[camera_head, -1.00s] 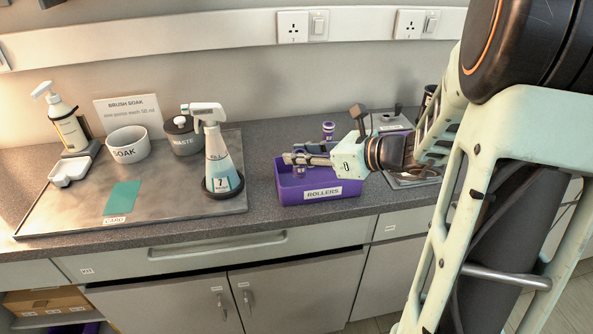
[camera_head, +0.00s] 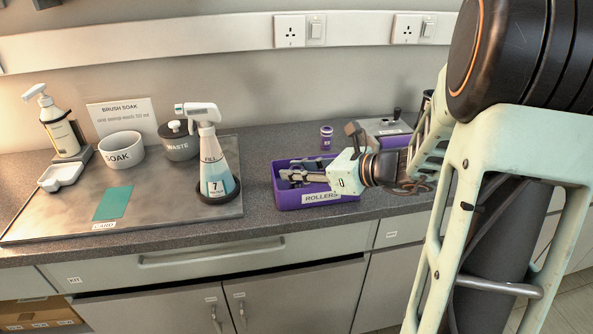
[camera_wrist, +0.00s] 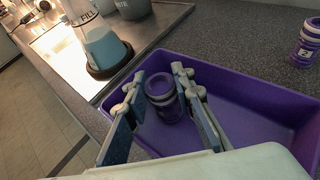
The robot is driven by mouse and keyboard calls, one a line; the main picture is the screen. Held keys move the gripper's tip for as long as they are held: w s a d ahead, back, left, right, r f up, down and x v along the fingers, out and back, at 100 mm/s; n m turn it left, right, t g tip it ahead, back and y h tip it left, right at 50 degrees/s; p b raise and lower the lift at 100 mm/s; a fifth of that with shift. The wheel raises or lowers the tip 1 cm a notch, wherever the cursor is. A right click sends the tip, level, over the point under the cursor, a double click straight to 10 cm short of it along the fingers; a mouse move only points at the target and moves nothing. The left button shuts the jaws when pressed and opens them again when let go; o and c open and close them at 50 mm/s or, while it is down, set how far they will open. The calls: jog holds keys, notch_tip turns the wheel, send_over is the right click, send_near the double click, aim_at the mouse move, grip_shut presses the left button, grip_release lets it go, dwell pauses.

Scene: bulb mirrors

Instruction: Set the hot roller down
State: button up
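My gripper (camera_head: 292,177) is down inside the purple bin labelled ROLLERS (camera_head: 322,197), coming in from the right. In the wrist view the two fingers of my gripper (camera_wrist: 161,88) lie on either side of a purple-banded roller (camera_wrist: 165,104). The fingers appear to touch its sides, and it looks upright. Its base is low in the bin (camera_wrist: 252,88), but whether it rests on the floor is hard to tell. The roller is mostly hidden by the fingers and bin wall in the head view.
Another roller (camera_head: 326,137) stands on the counter behind the bin, also in the wrist view (camera_wrist: 307,45). A spray bottle (camera_head: 214,165) stands left of the bin on a metal tray (camera_head: 160,213). SOAK (camera_head: 122,152) and WASTE (camera_head: 180,148) pots are farther left. The bin's right side is empty.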

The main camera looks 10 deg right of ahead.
jog(key=o, duration=0.4)
jog(key=shift+r, duration=0.1)
jog(key=shift+r+p, duration=0.25)
jog(key=shift+p, duration=0.05)
jog(key=p+v, duration=0.1)
jog(key=v, duration=0.5)
jog(key=p+v, duration=0.1)
jog(key=v, duration=0.5)
jog(key=shift+f, duration=0.25)
jog(key=shift+d, duration=0.1)
